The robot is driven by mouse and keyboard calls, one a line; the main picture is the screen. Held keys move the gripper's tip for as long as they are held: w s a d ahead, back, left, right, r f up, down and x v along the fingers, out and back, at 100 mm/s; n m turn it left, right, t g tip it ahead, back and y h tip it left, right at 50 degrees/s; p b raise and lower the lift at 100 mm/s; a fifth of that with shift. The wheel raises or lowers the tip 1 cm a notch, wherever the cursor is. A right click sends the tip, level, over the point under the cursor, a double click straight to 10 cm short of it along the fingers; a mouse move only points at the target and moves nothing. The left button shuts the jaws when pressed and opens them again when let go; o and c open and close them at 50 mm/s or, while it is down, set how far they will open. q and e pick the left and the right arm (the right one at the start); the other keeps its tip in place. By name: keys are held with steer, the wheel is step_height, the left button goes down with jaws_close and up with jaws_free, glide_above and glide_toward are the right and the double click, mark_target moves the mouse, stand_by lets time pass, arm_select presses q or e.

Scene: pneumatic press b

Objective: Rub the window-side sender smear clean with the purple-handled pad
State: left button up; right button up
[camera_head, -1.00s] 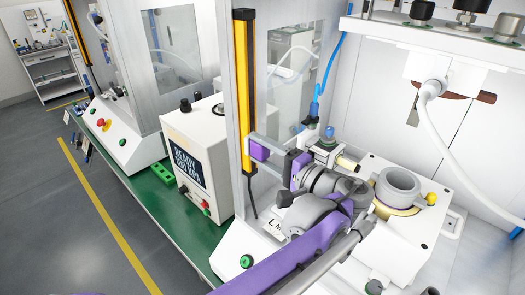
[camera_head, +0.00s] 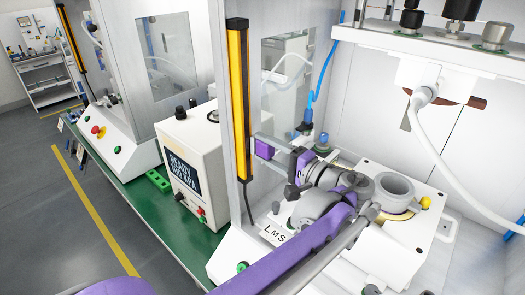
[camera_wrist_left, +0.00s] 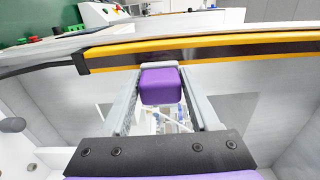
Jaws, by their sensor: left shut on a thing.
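The sender is an upright yellow bar (camera_head: 237,100) with a dark front strip, beside the clear window panel. It crosses the top of the left wrist view (camera_wrist_left: 240,52). My left gripper (camera_head: 264,144) is shut on the purple handle of the pad (camera_head: 264,150), beside the bar's lower part. In the left wrist view the purple handle (camera_wrist_left: 161,88) sits between both fingers. The pad's pale face edge is at the dark strip; I cannot tell whether it touches. I cannot make out a smear. My right gripper is not in view.
A round grey fixture (camera_head: 396,188) on a white block stands right of my left wrist. A control box with a display (camera_head: 190,165) stands left of the bar on the green bench (camera_head: 138,192). A blue hose (camera_head: 322,85) hangs behind my gripper.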

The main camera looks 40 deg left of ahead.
arm_select(q)
steer(key=shift+a, duration=0.1)
steer(key=shift+s+a, duration=0.2)
steer(key=shift+s, duration=1.8)
steer(key=shift+d, duration=0.15)
steer(key=shift+s+d+p, duration=0.15)
steer(key=shift+d+p, duration=0.05)
steer(key=shift+d, duration=1.2)
steer(key=shift+s+d+p, duration=0.1)
steer(key=shift+d+p, duration=0.1)
steer(key=shift+d, duration=1.15)
steer(key=d, duration=0.3)
steer(key=shift+s, duration=0.15)
steer(key=shift+s, duration=0.1)
